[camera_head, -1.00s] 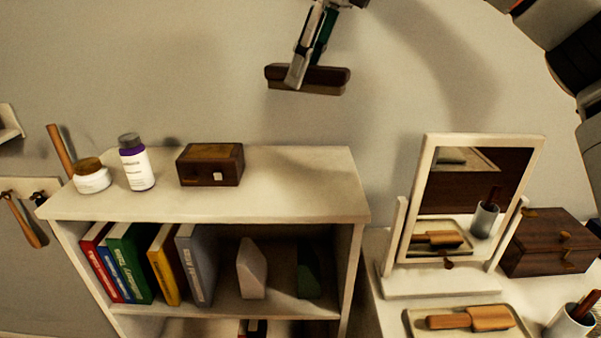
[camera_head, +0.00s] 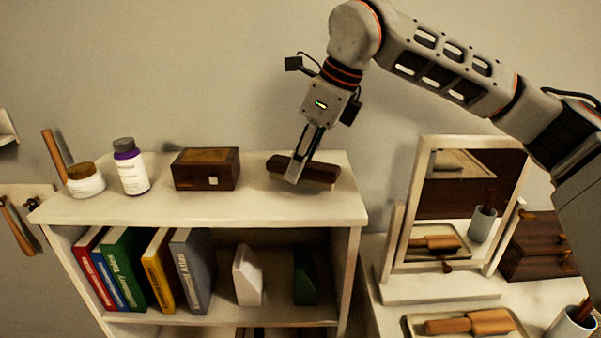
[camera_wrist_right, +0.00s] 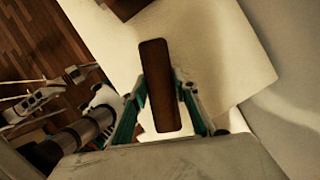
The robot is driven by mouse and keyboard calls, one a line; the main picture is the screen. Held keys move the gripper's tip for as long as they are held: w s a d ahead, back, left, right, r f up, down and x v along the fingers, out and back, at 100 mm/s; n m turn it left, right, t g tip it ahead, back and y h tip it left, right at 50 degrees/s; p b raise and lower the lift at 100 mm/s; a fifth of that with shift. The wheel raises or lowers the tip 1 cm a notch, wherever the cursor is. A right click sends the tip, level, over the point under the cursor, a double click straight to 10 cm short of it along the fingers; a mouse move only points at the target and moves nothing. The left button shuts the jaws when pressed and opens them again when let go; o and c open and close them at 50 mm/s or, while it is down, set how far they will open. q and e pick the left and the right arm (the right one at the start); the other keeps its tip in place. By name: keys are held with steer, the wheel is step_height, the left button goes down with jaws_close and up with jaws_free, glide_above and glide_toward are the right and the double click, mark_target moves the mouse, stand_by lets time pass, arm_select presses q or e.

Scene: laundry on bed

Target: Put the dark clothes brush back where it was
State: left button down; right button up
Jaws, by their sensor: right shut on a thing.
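The dark clothes brush (camera_head: 318,173) is a dark brown block at the right part of the white shelf unit's top (camera_head: 250,208). My right gripper (camera_head: 297,176) is shut on it from above. In the right wrist view the brush (camera_wrist_right: 158,85) lies lengthwise between the two fingers of the right gripper (camera_wrist_right: 160,112), over the pale shelf top. Whether its underside touches the shelf top or hangs just above it, I cannot tell. My left gripper does not show.
A brown wooden box (camera_head: 207,169), a white bottle with a grey cap (camera_head: 131,168) and a jar (camera_head: 86,180) stand left of the brush. A mirror (camera_head: 455,215) and a tray with wooden brushes (camera_head: 470,322) are at right.

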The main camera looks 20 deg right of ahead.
steer(key=shift+f, duration=1.1)
steer(key=shift+f, duration=0.15)
steer(key=o, duration=1)
steer(key=shift+c, duration=0.2)
steer(key=shift+d+r, duration=0.15)
steer(key=shift+r, duration=0.45)
steer(key=v, duration=1.1)
steer(key=shift+s, duration=0.1)
